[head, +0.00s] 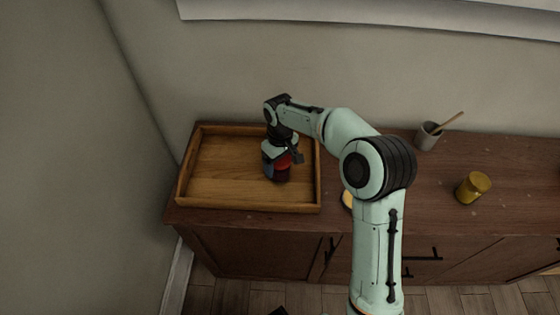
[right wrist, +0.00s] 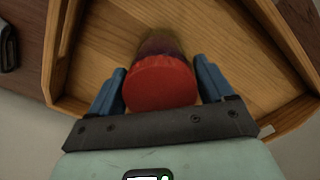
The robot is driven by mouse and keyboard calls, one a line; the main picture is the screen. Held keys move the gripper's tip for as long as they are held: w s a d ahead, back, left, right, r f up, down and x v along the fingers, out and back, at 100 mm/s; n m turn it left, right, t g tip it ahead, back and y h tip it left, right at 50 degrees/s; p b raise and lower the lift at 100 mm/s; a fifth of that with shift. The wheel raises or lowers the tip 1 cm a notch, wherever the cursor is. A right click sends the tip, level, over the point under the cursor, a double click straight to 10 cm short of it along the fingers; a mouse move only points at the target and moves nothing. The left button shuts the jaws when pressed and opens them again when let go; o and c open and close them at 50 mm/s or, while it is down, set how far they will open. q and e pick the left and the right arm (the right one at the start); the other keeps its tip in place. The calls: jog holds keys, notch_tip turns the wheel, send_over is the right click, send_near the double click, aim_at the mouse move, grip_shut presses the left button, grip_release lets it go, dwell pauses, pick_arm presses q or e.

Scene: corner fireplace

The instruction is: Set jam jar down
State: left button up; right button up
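The jam jar (head: 283,173), dark with a red lid, is upright inside the right part of the wooden tray (head: 202,203). My right gripper (head: 281,164) reaches down over it from above. In the right wrist view, the red lid of the jam jar (right wrist: 160,84) sits between the two blue fingers of my right gripper (right wrist: 160,82), which is shut on it. The tray floor lies below the jar; I cannot tell whether its base touches the floor. My left gripper is not in view.
The tray stands at the left end of a brown wooden cabinet (head: 510,190) against the wall. A yellow jar (head: 473,187) and a grey cup (head: 428,136) with a wooden stick stand to the right. A pale object (head: 347,199) is partly hidden by my arm. The tray's left half is clear.

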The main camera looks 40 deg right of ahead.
jog(key=shift+o, duration=0.8)
jog(key=shift+r, duration=0.1)
notch_tip(320, 180, up, 12)
jog(key=p, duration=0.2)
jog(key=shift+r, duration=0.1)
